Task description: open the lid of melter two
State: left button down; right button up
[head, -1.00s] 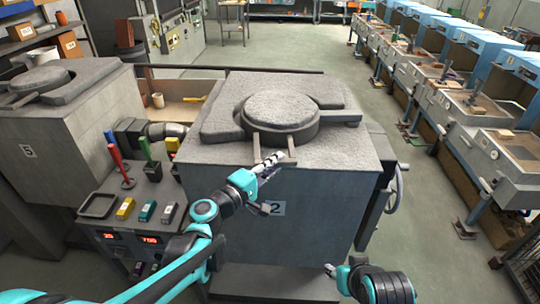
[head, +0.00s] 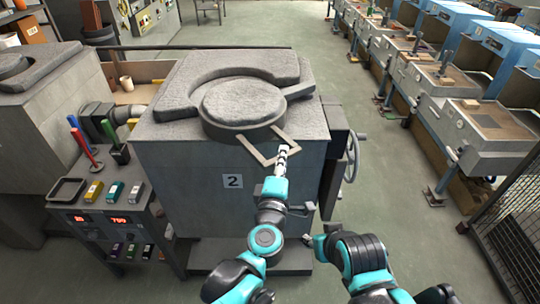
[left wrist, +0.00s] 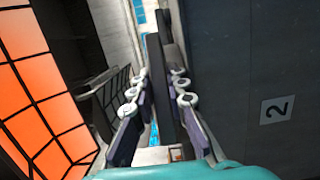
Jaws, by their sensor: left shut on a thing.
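Melter two (head: 190,190) is a large grey block with a "2" plate on its front. Its round, thick lid (head: 243,100) sits toward the front of the top, with a curved gap behind it inside the raised rim (head: 175,90). A pale handle frame (head: 252,151) juts from the lid's front right. My left gripper (head: 283,154) is shut on this handle at its right end. In the left wrist view its fingers (left wrist: 160,110) flank a dark bar (left wrist: 158,80). My right gripper (head: 307,239) hangs low before the melter, its fingers too small to judge.
Another melter (head: 35,110) stands at far left. Open floor (head: 400,220) lies to the right. The left wrist view shows an orange gridded surface (left wrist: 30,80).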

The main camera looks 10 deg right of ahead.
pick_arm(q)
jog(key=shift+s+d+y, duration=0.2)
jog(key=shift+d+y, duration=0.05)
jog(key=shift+d, duration=0.3)
jog(key=shift+s+d+y, duration=0.15)
jog(key=shift+d+y, duration=0.1)
jog(key=shift+d, duration=0.25)
pick_arm(e)
jog(key=shift+f, duration=0.1)
pick_arm(q)
jog(key=c, duration=1.5)
grip_release()
jog(key=shift+d, duration=0.1)
pick_arm(e)
jog(key=shift+d, duration=0.1)
